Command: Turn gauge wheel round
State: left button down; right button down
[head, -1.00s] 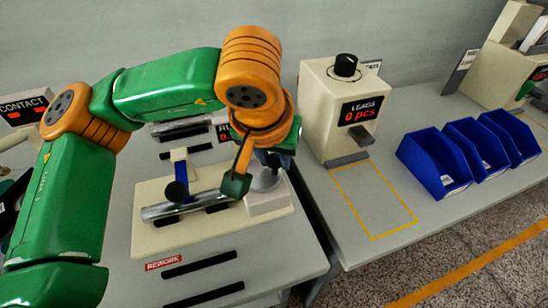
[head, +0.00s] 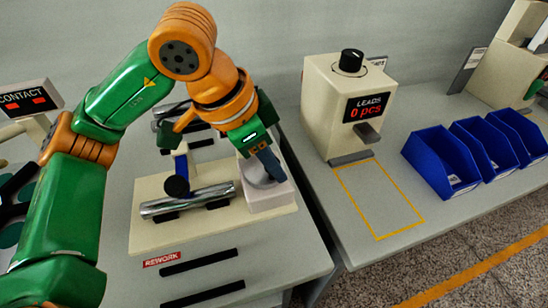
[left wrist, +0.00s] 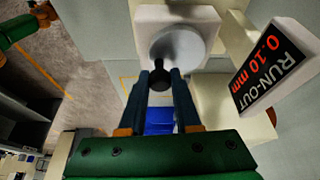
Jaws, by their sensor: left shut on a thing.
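The gauge wheel (head: 258,178) is a pale grey disc on a white block (head: 266,201) at the right end of the cream base plate (head: 270,222). It also shows in the left wrist view (left wrist: 186,50), with a dark round handle (left wrist: 160,79) at its edge. My left gripper (head: 272,176) reaches down over the wheel. Its two dark blue fingers (left wrist: 160,84) are shut on the handle in the left wrist view. In the head view the fingers hide part of the wheel. The RUN-OUT display (left wrist: 270,68) reads 0.10 mm. My right gripper is not in view.
A metal cylinder (head: 160,208) lies on black supports beside the wheel block, with a blue post (head: 181,163) behind it. A LEADS box (head: 323,105) reading 0 pcs and blue bins (head: 438,165) stand to the right. The yellow-outlined area (head: 385,215) is empty.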

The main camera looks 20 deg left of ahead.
aim_at(253, 181)
pick_arm(q)
jog(key=shift+s+a+m+g, duration=0.15)
jog(key=shift+m+g, duration=0.15)
jog(key=shift+m, duration=0.7)
jog(key=c, duration=0.6)
grip_release()
jog(key=v, duration=0.7)
jog(key=shift+a+p, duration=0.15)
jog(key=shift+p, duration=0.15)
